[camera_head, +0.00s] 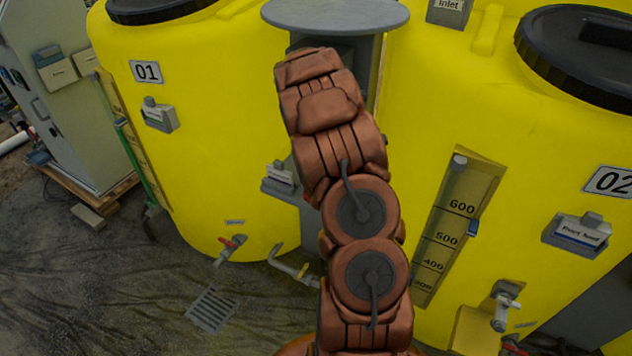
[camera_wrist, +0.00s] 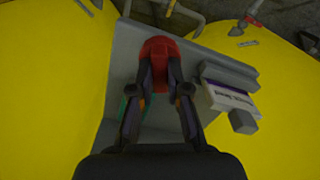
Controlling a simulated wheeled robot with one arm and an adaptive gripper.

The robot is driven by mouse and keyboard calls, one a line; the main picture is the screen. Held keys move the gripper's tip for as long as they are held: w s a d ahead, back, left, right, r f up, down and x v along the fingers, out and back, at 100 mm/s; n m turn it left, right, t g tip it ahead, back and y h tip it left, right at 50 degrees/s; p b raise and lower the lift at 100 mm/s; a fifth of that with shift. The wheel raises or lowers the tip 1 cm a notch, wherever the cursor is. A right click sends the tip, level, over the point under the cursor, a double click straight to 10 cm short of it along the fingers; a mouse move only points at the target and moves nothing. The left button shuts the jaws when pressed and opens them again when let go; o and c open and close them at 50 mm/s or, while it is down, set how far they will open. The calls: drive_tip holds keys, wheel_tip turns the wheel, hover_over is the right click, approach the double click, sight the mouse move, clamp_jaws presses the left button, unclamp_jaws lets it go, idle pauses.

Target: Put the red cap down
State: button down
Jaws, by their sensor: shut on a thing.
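In the wrist view, the red cap (camera_wrist: 158,47) is between the fingertips of my gripper (camera_wrist: 159,72). My gripper is shut on it. Behind the cap is a grey surface (camera_wrist: 128,58) between two yellow tanks; I cannot tell whether the cap touches it. In the head view, my arm hides the gripper and the cap. A grey round-topped stand (camera_head: 335,14) rises behind my arm there.
The yellow tank marked 01 (camera_head: 195,120) is on the left, the yellow tank marked 02 (camera_head: 470,120) on the right. A label holder (camera_wrist: 229,92) is close right of my gripper. Valves (camera_head: 230,250) and a floor grate (camera_head: 212,310) are low down.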

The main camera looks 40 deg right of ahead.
drive_tip(key=d, duration=0.1)
drive_tip(key=w+d, duration=0.1)
drive_tip(key=d+p, duration=0.1)
drive_tip(key=shift+w+d+f, duration=0.25)
drive_tip(key=shift+w+d, duration=0.1)
drive_tip(key=shift+d, duration=0.05)
drive_tip(key=shift+f+p, duration=0.65)
drive_tip(key=shift+f, duration=1.1)
drive_tip(key=c, duration=1.2)
unclamp_jaws()
drive_tip(key=shift+o, duration=0.2)
drive_tip(key=shift+r, duration=0.1)
